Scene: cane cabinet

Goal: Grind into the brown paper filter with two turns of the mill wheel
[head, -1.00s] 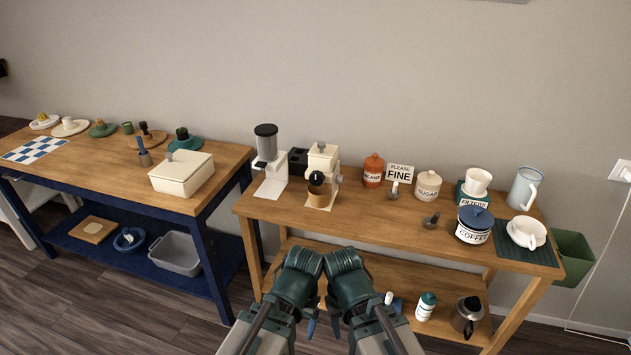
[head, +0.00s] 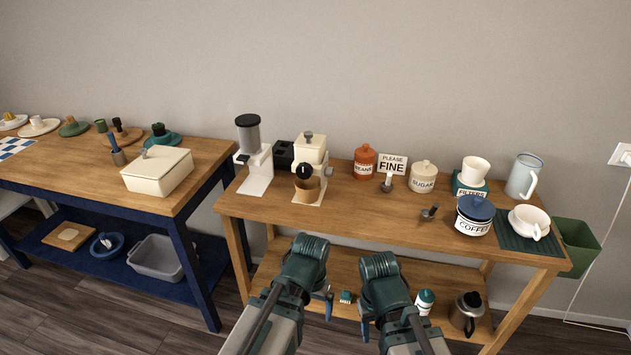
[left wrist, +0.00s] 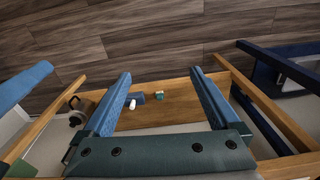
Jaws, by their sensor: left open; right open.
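A cream mill (head: 311,152) with a grey knob on top stands on the right table. The brown paper filter (head: 307,191) sits under its dark spout, on a white sheet. A small grey part (head: 329,171) shows on the mill's right side; I cannot tell if it is the wheel. My left gripper (head: 328,302) hangs low in front of the table's front edge, well away from the mill. It is open and empty in the left wrist view (left wrist: 161,73). My right gripper (head: 366,324) is beside it, also low; its fingers are largely hidden.
A second machine with a clear hopper (head: 248,136) stands left of the mill. A red beans jar (head: 364,163), a sign (head: 392,165) and a sugar jar (head: 423,177) stand to the right. The tabletop in front of them is mostly clear. A lower shelf (head: 350,272) holds a bottle and pitcher.

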